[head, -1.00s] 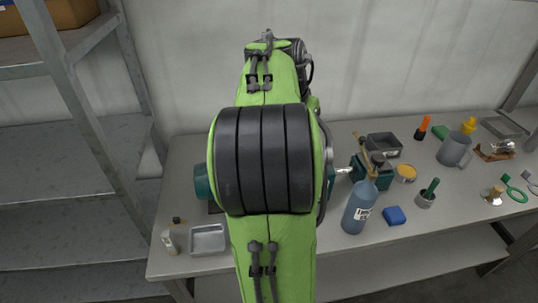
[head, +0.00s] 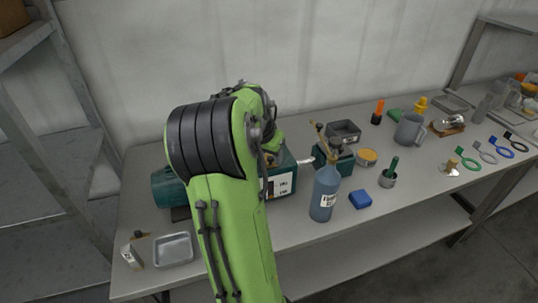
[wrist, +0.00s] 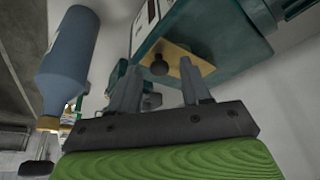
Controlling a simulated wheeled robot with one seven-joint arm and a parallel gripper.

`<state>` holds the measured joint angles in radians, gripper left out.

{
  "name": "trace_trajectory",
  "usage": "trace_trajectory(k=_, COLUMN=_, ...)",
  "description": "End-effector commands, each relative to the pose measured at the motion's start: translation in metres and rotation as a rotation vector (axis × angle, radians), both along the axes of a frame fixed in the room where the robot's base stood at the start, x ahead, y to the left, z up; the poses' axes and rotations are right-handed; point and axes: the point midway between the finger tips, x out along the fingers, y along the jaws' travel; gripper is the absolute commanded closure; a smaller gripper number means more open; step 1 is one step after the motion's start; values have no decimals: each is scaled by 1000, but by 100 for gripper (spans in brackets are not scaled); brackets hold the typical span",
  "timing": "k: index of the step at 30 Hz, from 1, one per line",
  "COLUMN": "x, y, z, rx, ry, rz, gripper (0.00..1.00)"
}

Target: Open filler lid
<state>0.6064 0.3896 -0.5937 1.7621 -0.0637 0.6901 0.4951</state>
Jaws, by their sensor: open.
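The teal machine (head: 285,185) stands on the bench, largely hidden behind my green arm in the head view; its labelled front shows at right. In the wrist view, which looks upside down, its teal housing (wrist: 222,30) fills the top. A brass-coloured plate (wrist: 182,61) on it carries a dark round knob (wrist: 158,67); this may be the filler lid, and it looks shut. My gripper (wrist: 158,86) is open and empty. Its fingers point towards the plate, with the knob between their lines and apparently beyond the tips. The arm hides the gripper in the head view.
A blue bottle (head: 325,194) stands right of the machine, close to my gripper's side in the wrist view (wrist: 68,60). A smaller teal box (head: 336,162), blue block (head: 360,200) and yellow-topped tin (head: 367,157) stand nearby. A grey tray (head: 174,250) lies front left.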

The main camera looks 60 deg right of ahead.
Motion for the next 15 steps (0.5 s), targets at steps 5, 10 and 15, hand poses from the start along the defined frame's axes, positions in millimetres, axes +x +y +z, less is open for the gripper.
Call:
trace_trajectory(k=5, x=0, y=0, z=0, rx=0, ry=0, rz=0, gripper=68)
trace_trajectory(k=10, x=0, y=0, z=1, rx=0, ry=1, rz=0, gripper=94)
trace_trajectory(k=15, x=0, y=0, z=1, rx=0, ry=1, rz=0, gripper=100)
